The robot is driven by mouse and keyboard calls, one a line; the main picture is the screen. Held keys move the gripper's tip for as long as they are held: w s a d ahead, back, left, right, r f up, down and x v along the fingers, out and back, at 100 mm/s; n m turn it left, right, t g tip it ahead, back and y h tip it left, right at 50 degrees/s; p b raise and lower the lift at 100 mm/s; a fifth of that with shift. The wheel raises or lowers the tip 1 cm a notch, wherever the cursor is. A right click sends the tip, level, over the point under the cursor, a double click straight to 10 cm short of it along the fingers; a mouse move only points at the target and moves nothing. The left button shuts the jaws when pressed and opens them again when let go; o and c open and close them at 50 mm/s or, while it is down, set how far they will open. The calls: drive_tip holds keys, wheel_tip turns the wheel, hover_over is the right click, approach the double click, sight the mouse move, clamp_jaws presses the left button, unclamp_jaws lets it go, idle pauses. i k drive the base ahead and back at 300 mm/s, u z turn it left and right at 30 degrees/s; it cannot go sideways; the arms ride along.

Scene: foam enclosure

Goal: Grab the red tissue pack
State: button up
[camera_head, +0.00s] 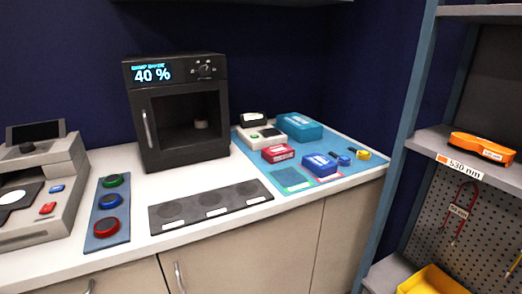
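A small red pack (278,153) with a white label lies on the blue mat (268,176) on the counter, right of the black oven-like device. A blue pack (319,165) of similar shape lies just right of and in front of it, and a larger teal box (299,127) is behind it. I cannot tell from its label whether the red pack holds tissues. My gripper is not in view.
A black device (176,112) reading 40 % stands at the counter's middle. A dark strip with round pads (211,205) lies in front. Red, blue and green buttons (108,205) are at left. A shelf unit (400,130) borders the right.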

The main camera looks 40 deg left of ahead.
sight(276, 153)
drive_tip(key=u, duration=0.75)
drive_tip(key=i, duration=0.75)
drive_tip(key=u, duration=0.85)
